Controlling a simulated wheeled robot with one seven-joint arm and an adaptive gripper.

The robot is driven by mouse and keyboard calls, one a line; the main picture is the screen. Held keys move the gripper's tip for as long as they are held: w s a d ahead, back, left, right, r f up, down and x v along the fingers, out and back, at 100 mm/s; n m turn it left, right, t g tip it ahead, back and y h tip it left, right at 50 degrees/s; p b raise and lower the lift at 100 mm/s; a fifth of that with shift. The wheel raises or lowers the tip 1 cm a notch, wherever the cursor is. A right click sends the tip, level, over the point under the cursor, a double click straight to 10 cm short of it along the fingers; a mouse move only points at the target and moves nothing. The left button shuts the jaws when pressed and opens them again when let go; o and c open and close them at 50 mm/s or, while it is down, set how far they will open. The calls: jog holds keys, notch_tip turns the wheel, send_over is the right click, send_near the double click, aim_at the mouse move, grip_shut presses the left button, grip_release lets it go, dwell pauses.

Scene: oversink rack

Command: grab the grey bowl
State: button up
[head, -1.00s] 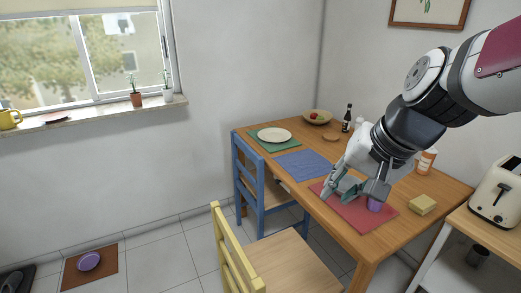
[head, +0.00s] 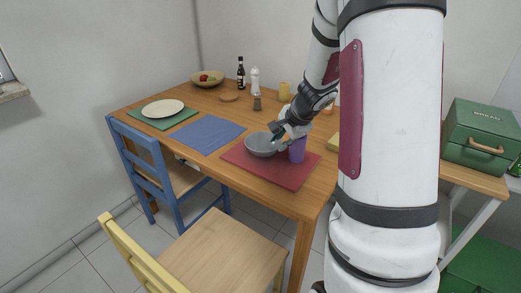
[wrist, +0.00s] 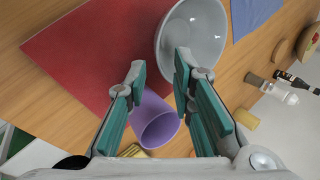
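The grey bowl (head: 259,146) stands upright on the red placemat (head: 268,172) on the wooden table, and it looks empty. It also shows at the top of the wrist view (wrist: 205,30). My gripper (head: 279,134) is at the bowl's right rim in the head view. In the wrist view my gripper (wrist: 160,65) is open, its right fingertip overlapping the bowl's inside and its left fingertip outside, with the rim between them. I cannot tell whether either finger touches the bowl.
A purple cup (head: 297,151) stands close to the bowl's right and shows between my fingers in the wrist view (wrist: 155,122). A blue placemat (head: 208,135), a white plate (head: 162,108), a dark bottle (head: 241,73) and a fruit bowl (head: 208,79) are farther off. Chairs line the table's front.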

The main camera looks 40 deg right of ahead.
aim_at(272, 153)
jog(key=b+x, duration=0.2)
jog(key=x, duration=0.6)
jog(key=shift+w+a+f, duration=0.15)
jog(key=shift+f, duration=0.1)
grip_shut()
